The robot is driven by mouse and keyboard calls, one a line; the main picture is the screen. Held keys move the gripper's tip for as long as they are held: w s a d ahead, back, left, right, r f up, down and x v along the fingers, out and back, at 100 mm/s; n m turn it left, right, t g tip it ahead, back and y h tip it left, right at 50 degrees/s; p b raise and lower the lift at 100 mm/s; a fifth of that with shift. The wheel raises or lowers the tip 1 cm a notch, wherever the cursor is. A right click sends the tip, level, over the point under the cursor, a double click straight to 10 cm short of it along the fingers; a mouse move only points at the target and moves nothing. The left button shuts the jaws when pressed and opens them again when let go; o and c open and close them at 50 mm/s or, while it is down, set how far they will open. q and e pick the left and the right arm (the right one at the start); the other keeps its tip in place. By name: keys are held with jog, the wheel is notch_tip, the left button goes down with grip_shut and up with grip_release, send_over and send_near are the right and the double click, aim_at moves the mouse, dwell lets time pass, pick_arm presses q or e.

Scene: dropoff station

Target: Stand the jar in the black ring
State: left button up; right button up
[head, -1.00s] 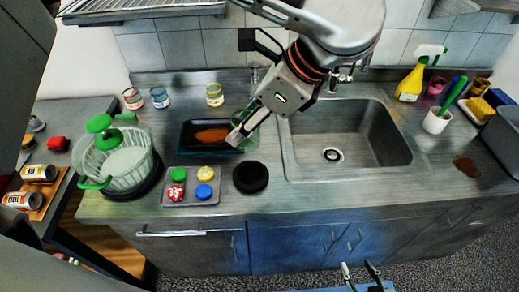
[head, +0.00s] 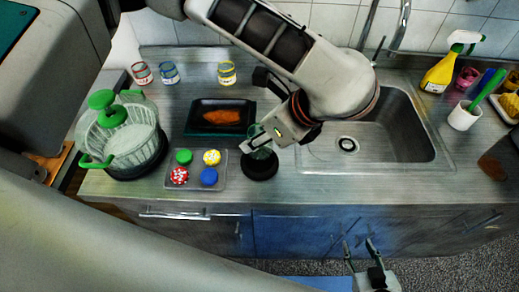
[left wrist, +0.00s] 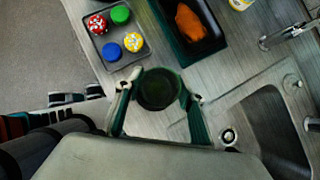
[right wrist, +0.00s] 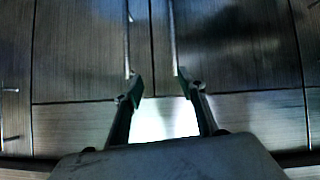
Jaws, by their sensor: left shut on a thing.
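The jar (head: 264,153) is small, see-through and greenish. My left gripper (head: 255,143) is shut on it, and it stands about upright over the black ring (head: 260,170) on the steel counter. Whether its base touches the ring is hard to tell. In the left wrist view the jar (left wrist: 158,90) is a dark round shape between the two fingertips, with the ring mostly hidden behind it. My right gripper (head: 361,250) is open and empty, low in front of the cabinets. The right wrist view shows its fingers apart before the cabinet doors.
A grey tray (head: 195,184) with several coloured lids lies left of the ring. A dark tray (head: 193,127) with orange food is behind. A salad spinner (head: 122,140) stands at left, the sink (head: 385,150) at right. Small labelled cans (head: 227,73) line the back.

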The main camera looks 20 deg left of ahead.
aim_at(271, 144)
pick_arm(q)
jog(key=shift+f, duration=2.6)
jog(key=shift+f, duration=0.1)
jog(key=o, duration=1)
jog(key=shift+o, duration=0.2)
jog(key=shift+b, duration=0.35)
jog(key=p+v, duration=0.1)
jog(key=v, duration=1)
jog(key=shift+w+a, duration=0.1)
jog(key=shift+s+d+r, duration=0.2)
jog(key=shift+d+r, duration=0.15)
jog(key=shift+r, duration=0.2)
